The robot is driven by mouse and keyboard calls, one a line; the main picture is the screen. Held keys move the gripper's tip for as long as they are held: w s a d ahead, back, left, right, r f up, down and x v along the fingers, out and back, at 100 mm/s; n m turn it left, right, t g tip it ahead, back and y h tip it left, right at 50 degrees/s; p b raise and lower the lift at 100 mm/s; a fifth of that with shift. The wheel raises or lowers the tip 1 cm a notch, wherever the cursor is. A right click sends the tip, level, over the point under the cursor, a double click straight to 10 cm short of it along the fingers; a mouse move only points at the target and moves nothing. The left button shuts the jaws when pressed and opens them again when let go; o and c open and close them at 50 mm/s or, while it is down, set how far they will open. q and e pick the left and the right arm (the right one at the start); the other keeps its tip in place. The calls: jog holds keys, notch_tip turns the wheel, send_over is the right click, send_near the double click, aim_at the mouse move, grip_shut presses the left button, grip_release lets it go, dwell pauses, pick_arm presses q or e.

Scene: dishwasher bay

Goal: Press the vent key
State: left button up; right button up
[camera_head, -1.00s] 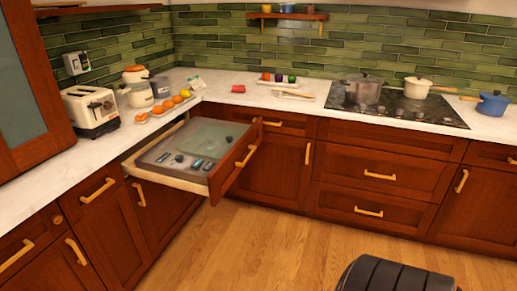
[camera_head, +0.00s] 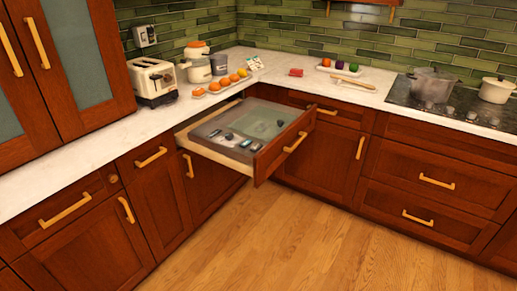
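A pulled-out drawer (camera_head: 270,163) stands open at the corner of the counter. It holds a grey appliance with a greenish see-through lid (camera_head: 255,122) and a strip of small controls (camera_head: 236,142) along its front left side. The strip shows dark knobs and a few small keys or displays. They are too small to read, so I cannot tell which one is the vent key. Neither of my grippers is in view.
A pot (camera_head: 433,86) sits on the hob at right. The wooden floor (camera_head: 290,235) before the drawer is clear.

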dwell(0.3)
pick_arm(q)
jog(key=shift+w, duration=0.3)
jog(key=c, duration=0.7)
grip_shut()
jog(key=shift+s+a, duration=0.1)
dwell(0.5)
